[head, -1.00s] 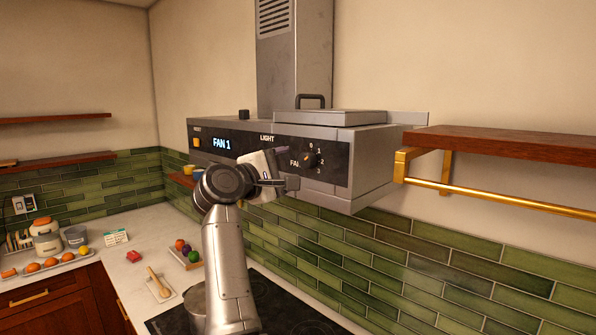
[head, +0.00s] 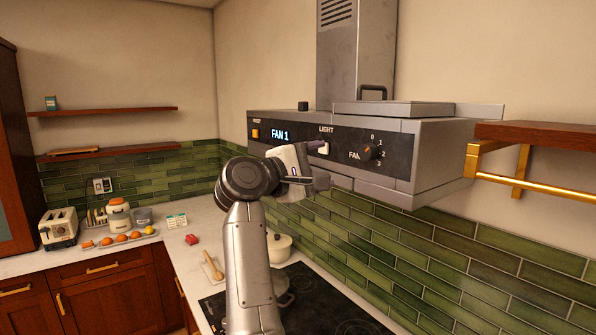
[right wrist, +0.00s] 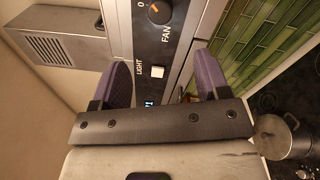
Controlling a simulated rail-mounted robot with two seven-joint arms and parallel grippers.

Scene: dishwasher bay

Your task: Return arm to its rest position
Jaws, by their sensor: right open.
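My right gripper (head: 314,164) is in front of the range hood's control panel, beside the light switch, with its jaws open and empty. In the right wrist view its two purple fingers (right wrist: 161,70) stand apart, with the white light switch (right wrist: 156,72) showing between them. The switch (head: 323,149) also shows just beyond the fingers in the head view. I cannot tell whether a finger touches the panel. The fan knob (head: 372,152) is to the right of the gripper, and the display (head: 280,134) reads FAN 1. My left gripper is not in view.
The range hood (head: 435,145) juts from the wall close to the gripper. A wooden shelf with a brass rail (head: 540,188) is at right. Open air lies left of my arm.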

